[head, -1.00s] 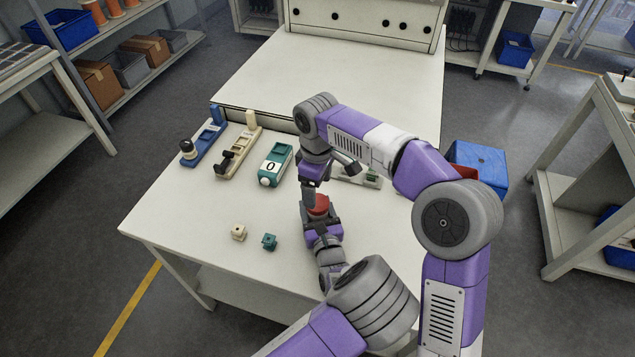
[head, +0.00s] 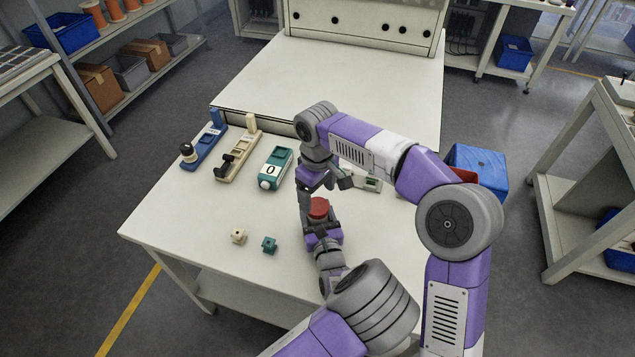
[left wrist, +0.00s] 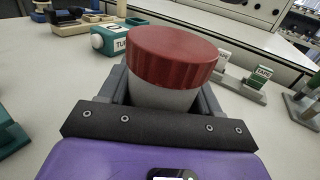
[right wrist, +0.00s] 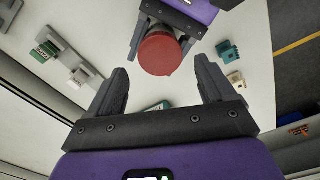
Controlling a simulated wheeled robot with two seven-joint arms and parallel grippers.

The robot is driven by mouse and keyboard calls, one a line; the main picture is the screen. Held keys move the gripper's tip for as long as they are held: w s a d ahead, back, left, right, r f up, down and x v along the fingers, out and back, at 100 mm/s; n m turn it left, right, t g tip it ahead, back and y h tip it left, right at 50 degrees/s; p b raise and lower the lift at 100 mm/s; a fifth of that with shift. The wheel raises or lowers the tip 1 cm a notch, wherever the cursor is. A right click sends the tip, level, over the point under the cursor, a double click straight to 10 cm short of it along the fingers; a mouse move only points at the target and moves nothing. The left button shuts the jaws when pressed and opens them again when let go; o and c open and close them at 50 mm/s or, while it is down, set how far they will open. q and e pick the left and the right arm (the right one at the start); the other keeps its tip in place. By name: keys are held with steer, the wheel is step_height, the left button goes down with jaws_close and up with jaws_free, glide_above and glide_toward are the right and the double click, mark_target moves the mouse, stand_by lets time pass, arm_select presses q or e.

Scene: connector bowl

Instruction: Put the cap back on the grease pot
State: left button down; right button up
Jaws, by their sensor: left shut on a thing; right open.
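The grease pot (left wrist: 160,97) is a pale round pot, upright in the left wrist view. The red ribbed cap (left wrist: 172,52) sits on its top; I cannot tell how tightly. My left gripper (head: 321,226) is shut around the pot's body from the near side, below the cap. The cap also shows from above in the right wrist view (right wrist: 159,54). My right gripper (head: 326,190) is open and empty, just above and beyond the cap (head: 319,207). In the right wrist view the cap lies beyond its spread fingers, apart from them.
A small cream block (head: 239,236) and a teal block (head: 269,244) lie left of the pot. Blue (head: 205,146), beige (head: 238,156) and teal (head: 276,168) fixtures stand at the back left. A pale holder with a green part (head: 371,183) stands behind my right gripper. The table's front left is clear.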

mark_target(317, 206)
steer(key=shift+f, duration=2.15)
steer(key=c, duration=1.1)
steer(key=m, duration=0.3)
steer(key=o, duration=1.1)
steer(key=shift+o, duration=0.2)
steer(key=shift+r, duration=0.1)
